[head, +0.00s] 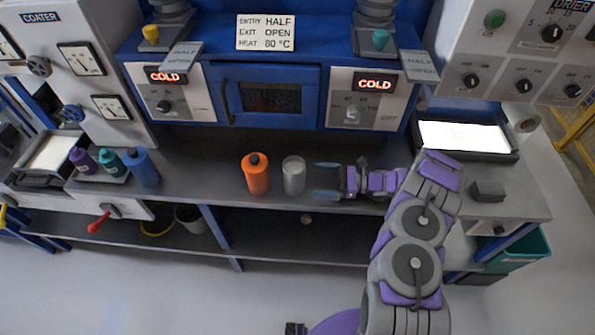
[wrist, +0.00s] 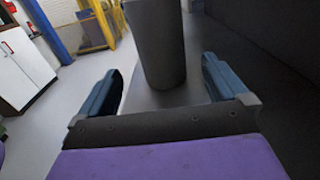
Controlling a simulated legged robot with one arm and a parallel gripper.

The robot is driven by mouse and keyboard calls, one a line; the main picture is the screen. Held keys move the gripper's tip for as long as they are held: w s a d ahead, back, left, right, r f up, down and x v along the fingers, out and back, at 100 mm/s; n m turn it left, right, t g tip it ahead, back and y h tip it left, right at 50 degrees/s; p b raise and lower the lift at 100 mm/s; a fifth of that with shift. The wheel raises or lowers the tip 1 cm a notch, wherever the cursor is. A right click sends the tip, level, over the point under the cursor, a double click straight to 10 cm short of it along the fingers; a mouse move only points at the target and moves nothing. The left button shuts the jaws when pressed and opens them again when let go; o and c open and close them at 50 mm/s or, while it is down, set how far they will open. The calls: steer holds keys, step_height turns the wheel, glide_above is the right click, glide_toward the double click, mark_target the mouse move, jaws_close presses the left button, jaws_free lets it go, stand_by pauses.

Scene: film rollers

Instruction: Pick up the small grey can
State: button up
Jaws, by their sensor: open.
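The small grey can (head: 293,175) stands upright on the grey counter, just right of an orange bottle (head: 256,174). My gripper (head: 322,179) is open and reaches in from the right, its fingertips just short of the can in the head view. In the wrist view the dark grey can (wrist: 158,45) stands straight ahead, between the lines of my gripper's two blue fingers (wrist: 162,72). The can's top is cut off by the wrist frame. I cannot tell whether a fingertip overlaps its near edge.
The orange bottle stands close on the can's far side from my gripper. Blue, teal and purple bottles (head: 142,167) stand at the counter's left. A blue oven unit (head: 270,95) rises behind. The counter's front edge is close, with a lower shelf (head: 290,235) below.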

mark_target(297, 179)
steer(key=a+b, duration=0.1)
steer(key=a, duration=0.7)
steer(key=shift+a+f+b, duration=0.1)
steer(key=shift+a+b, duration=0.1)
steer(key=shift+b, duration=0.1)
steer(key=shift+w+d, duration=0.1)
steer(key=shift+d, duration=0.4)
steer(key=shift+a, duration=0.9)
steer(key=c, duration=0.6)
steer(key=shift+c, duration=0.6)
steer(key=shift+d, duration=0.55)
steer(key=c, duration=0.4)
steer(key=shift+d, duration=0.1)
steer(key=shift+c, duration=1)
